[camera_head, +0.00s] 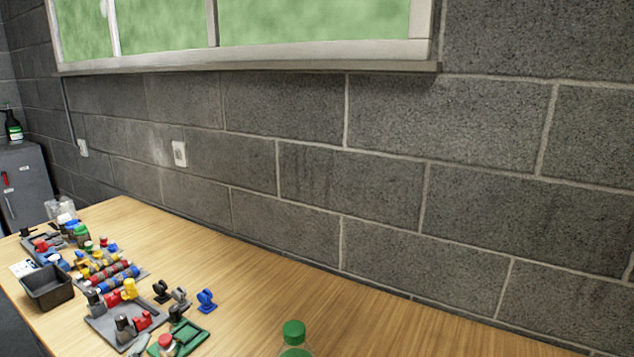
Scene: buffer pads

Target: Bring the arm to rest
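Neither of my arms nor grippers is in the head view. The view is of a wooden table (240,270) that runs along a grey block wall. No gripper state can be seen.
Grey trays (110,325) with small coloured parts, a dark bin (48,288) and a green board (186,338) crowd the table's left. A green-capped bottle (294,338) stands at the front middle. The right of the table is bare. A grey cabinet (22,180) stands at far left.

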